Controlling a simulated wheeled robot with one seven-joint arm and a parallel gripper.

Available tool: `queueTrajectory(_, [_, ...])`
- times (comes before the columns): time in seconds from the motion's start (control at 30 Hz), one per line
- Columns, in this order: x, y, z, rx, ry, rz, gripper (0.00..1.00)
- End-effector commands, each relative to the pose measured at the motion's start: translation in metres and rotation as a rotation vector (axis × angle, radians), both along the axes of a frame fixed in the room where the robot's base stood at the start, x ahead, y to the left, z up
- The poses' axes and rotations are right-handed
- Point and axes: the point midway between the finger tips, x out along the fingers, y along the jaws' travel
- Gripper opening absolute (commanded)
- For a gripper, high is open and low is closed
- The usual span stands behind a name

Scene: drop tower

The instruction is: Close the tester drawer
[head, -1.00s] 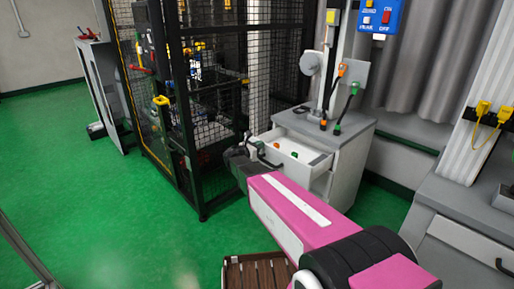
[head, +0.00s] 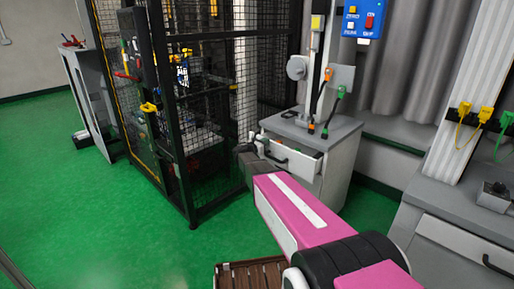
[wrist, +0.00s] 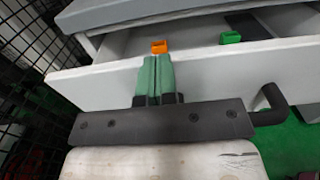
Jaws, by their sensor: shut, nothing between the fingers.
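The tester drawer (head: 303,167) is a white drawer in the grey-topped cabinet (head: 343,150). It is partly open, with a narrow strip of its inside showing. The wrist view shows its front panel (wrist: 215,80), its black handle (wrist: 270,103) at the right, and an orange piece (wrist: 159,46) and a green piece (wrist: 230,37) inside. My gripper (wrist: 158,62) is shut and empty. Its fingertips overlap the drawer front near the top edge, left of the handle; I cannot tell if they touch. In the head view my gripper (head: 263,142) is at the drawer's left side.
A black mesh cage (head: 215,110) stands close on the left of the cabinet. Another grey bench (head: 455,215) stands at the right. A brown slatted crate (head: 250,275) is on the floor at the bottom. Green floor (head: 110,215) is clear at the left.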

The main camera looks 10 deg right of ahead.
Motion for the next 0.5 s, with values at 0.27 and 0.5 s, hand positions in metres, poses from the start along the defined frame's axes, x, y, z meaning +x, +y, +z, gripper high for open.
queueTrajectory(0.27, [0.026,-0.034,-0.001,0.001,0.001,0.000,0.00])
queueTrajectory(0.5, [0.032,-0.043,-0.001,0.001,0.001,0.000,0.00])
